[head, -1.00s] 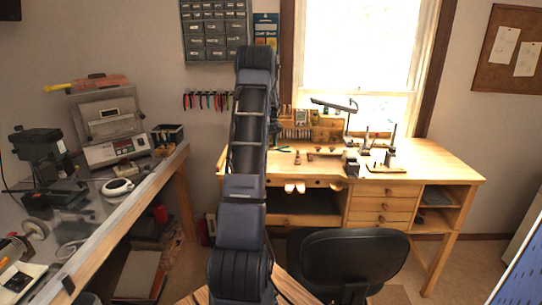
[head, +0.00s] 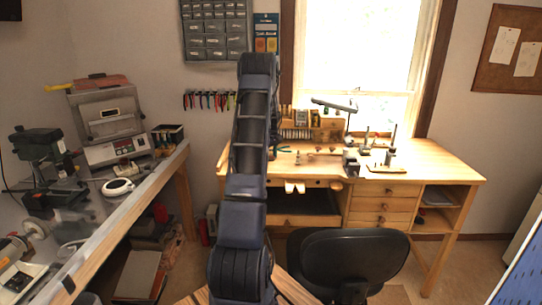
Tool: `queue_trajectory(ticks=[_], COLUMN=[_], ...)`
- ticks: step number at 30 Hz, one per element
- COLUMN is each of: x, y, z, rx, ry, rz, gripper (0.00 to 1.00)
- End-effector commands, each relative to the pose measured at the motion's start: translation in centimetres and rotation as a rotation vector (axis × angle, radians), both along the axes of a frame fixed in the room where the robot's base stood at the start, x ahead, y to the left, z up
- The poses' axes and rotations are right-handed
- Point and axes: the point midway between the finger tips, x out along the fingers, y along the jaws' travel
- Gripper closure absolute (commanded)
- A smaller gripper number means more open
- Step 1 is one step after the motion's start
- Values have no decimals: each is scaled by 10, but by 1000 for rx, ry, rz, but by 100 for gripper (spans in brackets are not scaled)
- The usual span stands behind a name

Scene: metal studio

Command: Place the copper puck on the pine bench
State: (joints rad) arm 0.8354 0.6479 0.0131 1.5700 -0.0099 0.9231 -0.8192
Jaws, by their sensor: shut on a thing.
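The pine bench (head: 440,172) stands under the window in the head view, a light wooden worktable with drawers and an open shelf on its right side. My own arm rises through the middle of the picture and covers the left part of the bench. My gripper is hidden behind the arm, so its fingers do not show. I cannot make out the copper puck anywhere in this view.
Small tools and a lamp (head: 335,106) stand along the bench's back. A dark chair (head: 355,258) stands before the bench. A metal-topped side bench (head: 95,240) with machines is on the left. The bench top's right end looks clear.

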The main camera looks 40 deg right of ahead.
Motion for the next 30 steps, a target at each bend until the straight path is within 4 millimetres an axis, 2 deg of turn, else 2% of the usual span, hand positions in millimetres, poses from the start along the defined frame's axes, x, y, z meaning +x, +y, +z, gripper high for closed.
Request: queue_trajectory(ticks=[1, 4, 12, 16, 20, 30], x=[0, 0, 0, 0, 0, 0], y=[0, 0, 0, 0, 0, 0], z=[-1, -1, 0, 7, 24, 89], rx=[0, 0, 0, -1, -1, -2], ry=[0, 0, 0, -1, -1, -2], rz=[0, 0, 0, 0, 0, 0], gripper=[56, 38, 38, 38, 38, 38])
